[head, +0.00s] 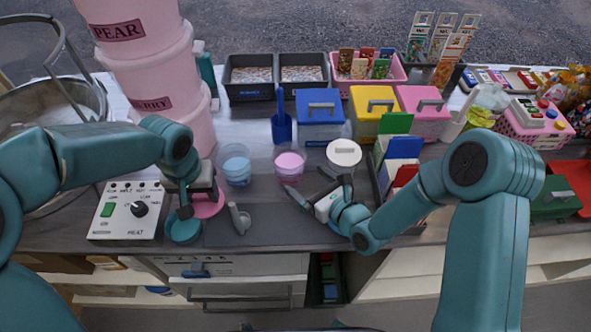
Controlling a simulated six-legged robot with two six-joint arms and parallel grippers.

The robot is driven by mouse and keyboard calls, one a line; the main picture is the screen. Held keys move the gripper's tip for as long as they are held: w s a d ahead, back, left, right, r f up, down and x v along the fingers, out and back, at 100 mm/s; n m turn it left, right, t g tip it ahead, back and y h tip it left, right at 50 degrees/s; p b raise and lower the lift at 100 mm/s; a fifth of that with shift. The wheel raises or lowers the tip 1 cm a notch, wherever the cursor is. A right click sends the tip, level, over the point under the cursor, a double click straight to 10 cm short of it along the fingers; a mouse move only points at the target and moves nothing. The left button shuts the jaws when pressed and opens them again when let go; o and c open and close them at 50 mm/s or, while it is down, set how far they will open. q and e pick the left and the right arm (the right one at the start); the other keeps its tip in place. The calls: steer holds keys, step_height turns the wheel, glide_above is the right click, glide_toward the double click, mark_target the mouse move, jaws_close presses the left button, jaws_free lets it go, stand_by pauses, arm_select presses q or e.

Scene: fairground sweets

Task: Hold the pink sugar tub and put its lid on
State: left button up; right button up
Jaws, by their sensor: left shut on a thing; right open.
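The pink sugar tub (289,166) is a clear round tub with pink sugar in it, standing upright and uncovered on the counter. A round pink lid (210,206) is at my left gripper (196,203), left of the tub and nearer the front. My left gripper is shut on this lid, and its fingers and wrist hide part of it. My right gripper (309,184) is open and empty. Its fingers point toward the pink tub from the front right, close to it; I cannot tell whether they touch it.
A tub of blue sugar (237,168) stands left of the pink one. A teal lid (183,229) lies at the front edge. A grey tool (240,218) rests on the dark mat (282,228). A white-topped tub (344,150) and a blue scoop (281,127) stand behind.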

mark_target(299, 174)
arm_select(q)
step_height(299, 174, down, 3)
steer(key=shift+r+b, duration=0.15)
steer(key=shift+b, duration=1.05)
arm_select(e)
steer(key=x, duration=0.6)
steer(key=shift+w+a+f, duration=0.1)
steer(key=shift+w+f, duration=0.1)
steer(key=shift+f, duration=0.05)
steer(key=shift+w+a, duration=0.25)
arm_select(q)
steer(key=shift+w+d, duration=0.1)
arm_select(e)
steer(key=shift+w, duration=0.3)
steer(key=shift+a, duration=0.1)
steer(key=c, duration=0.5)
steer(key=shift+r, duration=0.1)
steer(key=shift+c, duration=0.2)
arm_select(q)
steer(key=shift+r, duration=0.1)
arm_select(e)
steer(key=shift+r, duration=0.65)
steer(key=shift+c, duration=0.7)
